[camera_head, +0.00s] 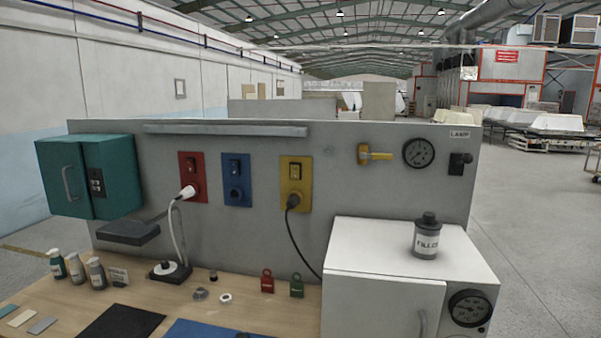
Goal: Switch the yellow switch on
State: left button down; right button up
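Neither of my grippers is in view.
A white cabinet (375,258) with a FILLER can (427,240) stands at the right. A teal box (64,177) and a dark shelf (128,232) stick out at the left. Bottles, a red padlock (267,281) and a green padlock (297,286) stand on the wooden bench (130,296).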

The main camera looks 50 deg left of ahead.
aim_at(295, 168)
jog(key=k+j, duration=0.3)
jog(key=k, duration=0.15)
jog(key=k+j, duration=0.3)
jog(key=k, duration=0.1)
